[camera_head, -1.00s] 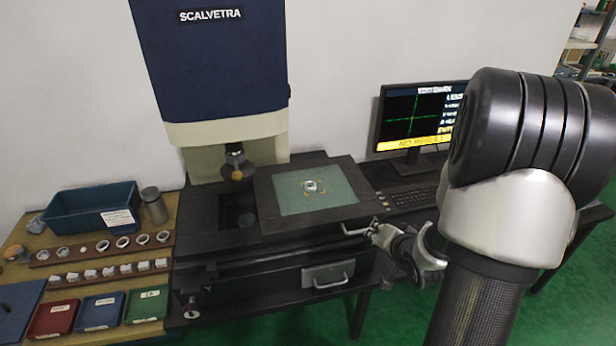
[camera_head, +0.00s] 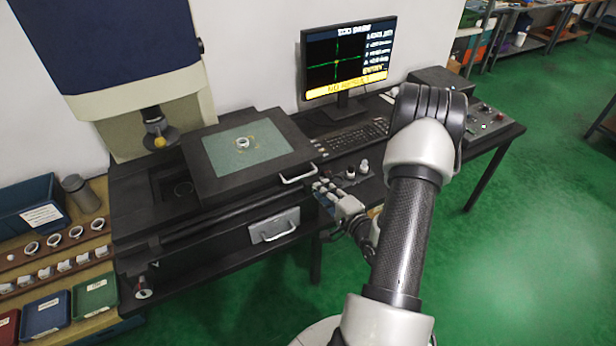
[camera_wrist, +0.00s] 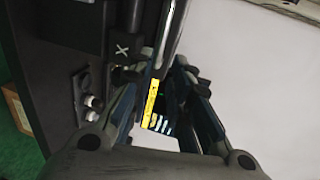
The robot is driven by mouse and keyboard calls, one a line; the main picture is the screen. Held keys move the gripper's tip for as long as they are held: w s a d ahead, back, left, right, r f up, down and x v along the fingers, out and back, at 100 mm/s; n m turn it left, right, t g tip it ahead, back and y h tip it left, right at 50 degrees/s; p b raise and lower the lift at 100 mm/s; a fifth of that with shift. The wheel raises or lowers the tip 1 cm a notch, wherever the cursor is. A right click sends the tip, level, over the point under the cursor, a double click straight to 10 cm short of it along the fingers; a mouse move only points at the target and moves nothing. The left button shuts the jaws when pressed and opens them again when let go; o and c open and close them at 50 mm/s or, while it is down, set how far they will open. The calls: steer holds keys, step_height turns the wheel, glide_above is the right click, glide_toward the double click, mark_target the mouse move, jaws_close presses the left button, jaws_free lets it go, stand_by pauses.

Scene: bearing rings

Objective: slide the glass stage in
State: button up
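The glass stage, a dark-framed plate (camera_head: 205,184) with a greenish glass pane (camera_head: 222,161), sits to the right of the objective (camera_head: 155,135), not under it. A small metal ring (camera_head: 243,143) lies on the glass. A pale bar handle (camera_head: 298,175) is on the frame's front right edge. My gripper (camera_head: 322,189) is just right of and below the handle and looks apart from it. In the wrist view, my gripper's fingers (camera_wrist: 166,75) stand apart with no object held between them; the monitor shows behind the gap.
The monitor (camera_head: 350,57) shows a yellow bar, with a keyboard (camera_head: 352,137) below it. Knobs (camera_head: 363,166) stand on the bench near my gripper. A drawer handle (camera_head: 274,226) is below the stage. Rings and coloured trays (camera_head: 95,294) are at left. Green floor is free at right.

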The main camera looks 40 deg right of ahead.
mark_target(308, 175)
steer(key=b+x, duration=0.1)
steer(key=x, duration=0.9)
steer(key=shift+w+b, duration=0.25)
steer(key=shift+b, duration=0.15)
steer(key=shift+c, duration=0.5)
jaws_close()
